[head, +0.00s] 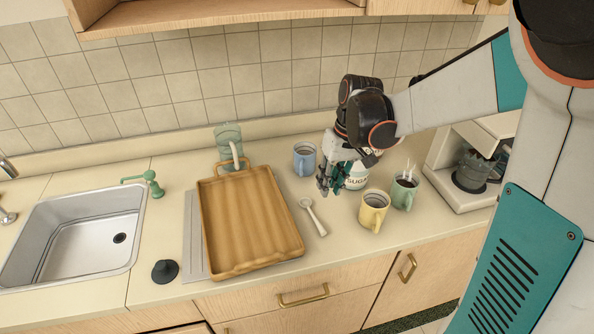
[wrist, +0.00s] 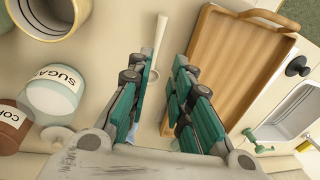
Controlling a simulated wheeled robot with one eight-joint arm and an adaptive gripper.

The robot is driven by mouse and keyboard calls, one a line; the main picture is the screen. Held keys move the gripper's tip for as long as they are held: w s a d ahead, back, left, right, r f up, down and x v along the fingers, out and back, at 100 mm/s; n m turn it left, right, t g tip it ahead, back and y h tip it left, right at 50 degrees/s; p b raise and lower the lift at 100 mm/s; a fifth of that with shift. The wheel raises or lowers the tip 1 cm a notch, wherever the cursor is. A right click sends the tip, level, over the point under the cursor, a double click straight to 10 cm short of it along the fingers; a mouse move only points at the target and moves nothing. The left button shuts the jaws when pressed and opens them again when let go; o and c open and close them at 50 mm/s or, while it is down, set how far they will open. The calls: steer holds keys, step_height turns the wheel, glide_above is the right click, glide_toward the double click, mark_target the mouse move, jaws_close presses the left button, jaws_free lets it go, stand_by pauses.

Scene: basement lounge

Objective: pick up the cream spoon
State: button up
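The cream spoon (head: 316,221) lies on the counter between the wooden tray and the yellow mug, its bowl toward the back wall and its handle toward the front edge. In the wrist view the spoon's handle (wrist: 160,38) shows beyond and between the fingertips, and its bowl end is partly covered by the left finger. My gripper (head: 328,180) is above the counter just behind the spoon, in front of the sugar jar.
The wooden tray (head: 250,222) is left of the spoon. The yellow mug (head: 373,212), green mug (head: 404,190), blue mug (head: 304,158) and sugar jar (head: 357,177) stand around my gripper. The sink (head: 75,238) is far left. Bare counter lies in front of the spoon.

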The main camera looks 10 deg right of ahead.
mark_target(318, 220)
steer(key=f+b, duration=0.1)
steer(key=f, duration=0.3)
steer(key=a+f+b, duration=0.1)
steer(key=f, duration=0.4)
steer(key=a+f+b, duration=0.1)
steer(key=f+b, duration=0.1)
steer(key=f, duration=0.3)
steer(key=shift+w+a, duration=0.1)
steer(key=shift+w, duration=0.1)
jaws_close()
